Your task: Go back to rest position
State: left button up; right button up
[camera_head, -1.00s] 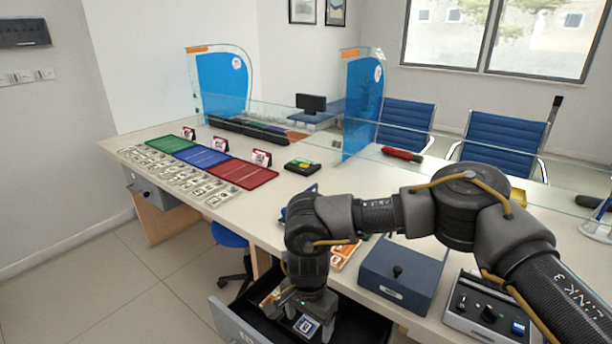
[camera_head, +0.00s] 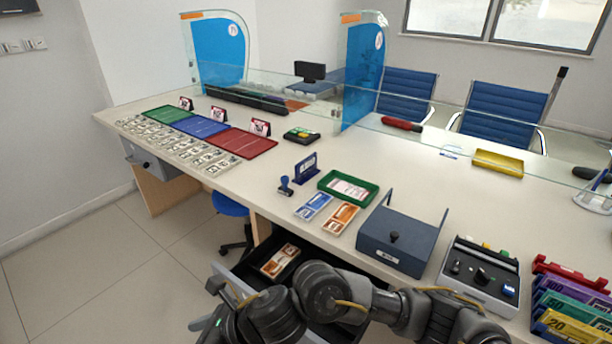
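My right arm reaches in from the lower right, and its wrist (camera_head: 270,318) is low at the bottom edge of the head view. The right gripper (camera_head: 205,322) is only partly seen at the lower left of the wrist, beside the front of an open drawer (camera_head: 236,283); its fingers are mostly hidden, so I cannot tell whether it is open or shut. An orange-and-white packet (camera_head: 280,261) lies in the dark drawer, partly behind my arm. My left gripper is not in view.
On the counter (camera_head: 420,165) are a grey-blue box (camera_head: 401,240), a control device (camera_head: 480,275), a green tray (camera_head: 330,182), blue and orange packets (camera_head: 313,206) and coloured racks (camera_head: 572,300). Glass screens (camera_head: 362,75) stand behind. The floor at left (camera_head: 90,270) is clear.

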jog(key=w+d+r+m+t+y, duration=0.15)
jog(key=w+d+m+t, duration=0.5)
jog(key=m, duration=1.05)
jog(key=d+f+m+t+h, duration=0.1)
jog(key=d+f+m+h, duration=0.25)
jog(key=d+m, duration=0.45)
jog(key=d+f+m+t+h, duration=0.25)
jog(key=d+f+m, duration=0.25)
jog(key=d+m, duration=0.3)
jog(key=s+d+f+m+g+h, duration=0.3)
jog(key=s+d+f+m+h, duration=0.15)
jog(key=s+d+m, duration=0.5)
jog(key=s+d+f+m+g+h, duration=0.3)
jog(key=s+d+f+m, duration=0.35)
jog(key=d, duration=0.65)
notch_tip(320, 180, down, 23)
jog(key=s+g+p, duration=0.1)
jog(key=s, duration=0.1)
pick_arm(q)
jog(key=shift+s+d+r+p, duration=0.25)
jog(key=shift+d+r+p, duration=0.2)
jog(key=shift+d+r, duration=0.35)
pick_arm(e)
jog(key=s+d+f, duration=0.2)
jog(key=s+f, duration=0.6)
jog(key=s+d+f+n+g, duration=0.1)
jog(key=s+d+f, duration=0.1)
jog(key=s+f, duration=0.6)
jog(key=shift+s+d, duration=0.25)
jog(key=shift+d, duration=0.15)
